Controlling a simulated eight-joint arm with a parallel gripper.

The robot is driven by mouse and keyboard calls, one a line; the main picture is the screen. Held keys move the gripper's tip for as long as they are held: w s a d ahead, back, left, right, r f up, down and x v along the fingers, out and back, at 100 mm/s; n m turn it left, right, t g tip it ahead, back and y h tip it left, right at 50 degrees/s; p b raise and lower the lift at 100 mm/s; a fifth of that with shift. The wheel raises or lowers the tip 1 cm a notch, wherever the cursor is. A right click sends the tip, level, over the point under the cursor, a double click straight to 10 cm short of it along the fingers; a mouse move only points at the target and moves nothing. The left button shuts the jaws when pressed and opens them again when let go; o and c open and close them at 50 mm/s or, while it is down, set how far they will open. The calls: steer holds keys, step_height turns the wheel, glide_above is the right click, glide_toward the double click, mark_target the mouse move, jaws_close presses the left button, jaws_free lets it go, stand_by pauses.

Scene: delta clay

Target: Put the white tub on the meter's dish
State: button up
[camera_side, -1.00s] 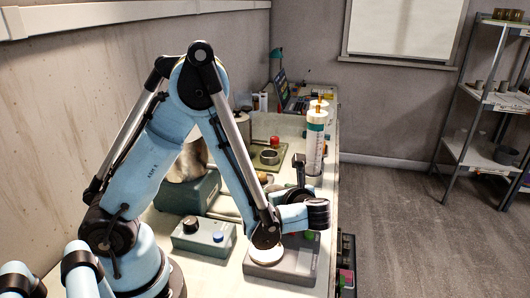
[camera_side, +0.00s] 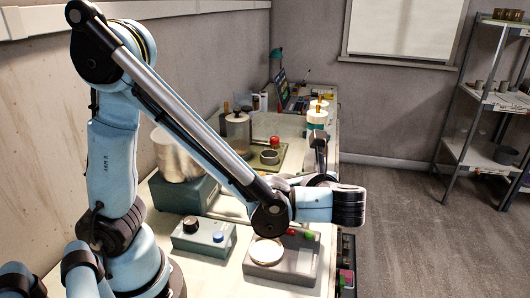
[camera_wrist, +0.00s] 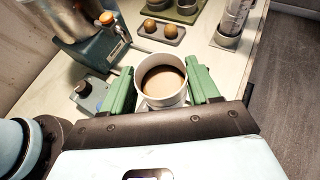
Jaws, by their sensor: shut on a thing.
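The white tub (camera_wrist: 172,92), with brown contents, sits upright between the green jaws of my gripper (camera_wrist: 163,78) in the wrist view. My gripper is shut on it. In the side view my wrist is over the bench near the meter, and I cannot make out the tub there. The meter (camera_side: 300,262) is a grey box at the bench's near right, with a red and a green button. Its round pale dish (camera_side: 267,252) shows empty, below and left of my wrist. I cannot make out the meter in the wrist view.
A teal box with a black knob (camera_side: 203,237) stands left of the meter. Behind it is a teal machine with a large metal drum (camera_side: 177,155). A tray with two brown balls (camera_wrist: 160,34) and a tall clear cylinder (camera_wrist: 233,18) stand beyond the tub.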

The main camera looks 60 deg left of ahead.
steer(key=w+a+r+m+t+h, duration=0.1)
steer(key=w+r+m+t+h, duration=0.4)
steer(key=m+t, duration=0.3)
steer(key=shift+w+a+r+m+t+h, duration=0.35)
steer(key=shift+r+m+h, duration=0.25)
steer(key=shift+r+m, duration=0.3)
